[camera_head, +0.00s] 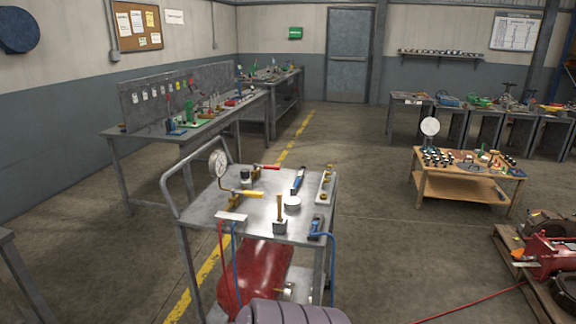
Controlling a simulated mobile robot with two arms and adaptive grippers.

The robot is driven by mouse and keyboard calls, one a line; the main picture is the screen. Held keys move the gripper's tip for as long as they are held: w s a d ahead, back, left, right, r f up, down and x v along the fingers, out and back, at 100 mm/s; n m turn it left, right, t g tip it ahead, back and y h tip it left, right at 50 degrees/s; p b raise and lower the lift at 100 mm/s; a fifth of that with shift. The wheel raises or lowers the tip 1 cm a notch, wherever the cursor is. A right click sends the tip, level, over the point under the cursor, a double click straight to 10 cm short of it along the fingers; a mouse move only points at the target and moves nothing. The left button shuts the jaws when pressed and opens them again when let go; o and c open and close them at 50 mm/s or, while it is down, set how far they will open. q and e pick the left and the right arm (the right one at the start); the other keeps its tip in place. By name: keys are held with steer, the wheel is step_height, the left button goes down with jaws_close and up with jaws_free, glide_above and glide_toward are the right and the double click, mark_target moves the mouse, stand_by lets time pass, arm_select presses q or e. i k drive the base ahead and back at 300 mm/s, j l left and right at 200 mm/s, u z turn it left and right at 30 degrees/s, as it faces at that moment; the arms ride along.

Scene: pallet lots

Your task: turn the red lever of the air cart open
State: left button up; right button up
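The air cart (240,222) stands in front of me, a metal trolley with a grey tube handle at its left. The red lever (267,167) sits near the back of its top, lying roughly level and pointing right. A yellow lever (248,194) is nearer me, on brass fittings beside a round dial gauge (218,163). A red tank (256,270) lies on the lower shelf. The valve body under the red lever is too small to make out. Neither of my grippers is in view.
A hammer (280,226), a white round tin (292,203) and a blue-handled tool (297,181) lie on the cart top. Workbenches stand left and behind; a wooden table (466,186) and loaded pallet (510,250) stand right. Floor right of the cart is clear, except a red hose.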

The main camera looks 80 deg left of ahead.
mark_target(265, 167)
steer(key=u, duration=0.45)
steer(key=j+u, duration=0.1)
steer(key=u, duration=1.35)
steer(key=j+u, duration=0.1)
steer(key=u, duration=0.85)
steer(key=i+j+z, duration=0.15)
steer(key=z, duration=0.35)
steer(key=i+j+z, duration=0.25)
steer(key=z, duration=0.2)
